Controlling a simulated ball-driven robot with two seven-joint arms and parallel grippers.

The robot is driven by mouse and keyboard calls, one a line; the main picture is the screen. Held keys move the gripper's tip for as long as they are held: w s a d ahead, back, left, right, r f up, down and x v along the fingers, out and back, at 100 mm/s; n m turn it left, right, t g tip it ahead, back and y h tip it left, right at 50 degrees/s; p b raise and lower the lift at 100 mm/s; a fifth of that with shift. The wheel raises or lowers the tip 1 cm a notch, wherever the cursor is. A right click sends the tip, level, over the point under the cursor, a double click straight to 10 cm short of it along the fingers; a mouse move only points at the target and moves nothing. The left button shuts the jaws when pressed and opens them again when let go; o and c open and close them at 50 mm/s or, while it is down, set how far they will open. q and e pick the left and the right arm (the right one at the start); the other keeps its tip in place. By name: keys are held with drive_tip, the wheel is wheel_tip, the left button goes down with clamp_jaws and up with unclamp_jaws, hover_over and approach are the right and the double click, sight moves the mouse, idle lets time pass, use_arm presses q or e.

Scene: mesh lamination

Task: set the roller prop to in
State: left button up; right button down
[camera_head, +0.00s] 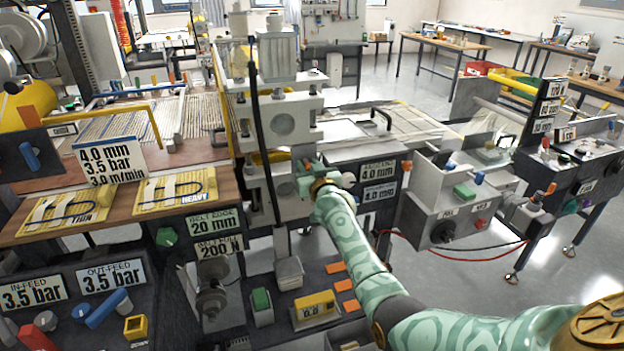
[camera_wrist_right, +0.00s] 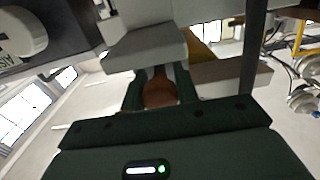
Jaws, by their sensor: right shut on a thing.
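My right gripper (camera_head: 308,184) reaches from the lower right to the front of the roller press (camera_head: 282,125). In the right wrist view my right gripper (camera_wrist_right: 160,88) is shut on a rounded orange-brown piece (camera_wrist_right: 160,93), which appears to be the roller prop's grip. Grey block-shaped machine parts (camera_wrist_right: 145,48) sit right above it. In the head view the gripper and wrist hide the prop, so its setting cannot be read. My left gripper is not in view.
A wooden shelf (camera_head: 120,217) with two yellow sample boards lies to the left. A control box (camera_head: 450,215) stands to the right of my arm, with red and black cables below.

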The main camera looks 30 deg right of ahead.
drive_tip(key=shift+r, duration=0.15)
drive_tip(key=c, duration=1.1)
unclamp_jaws()
drive_tip(key=shift+w, duration=0.1)
drive_tip(key=shift+w+f, duration=0.15)
drive_tip(key=shift+f, duration=0.05)
drive_tip(key=p+v, duration=0.5)
drive_tip(key=v, duration=1.1)
drive_tip(key=shift+d, duration=0.1)
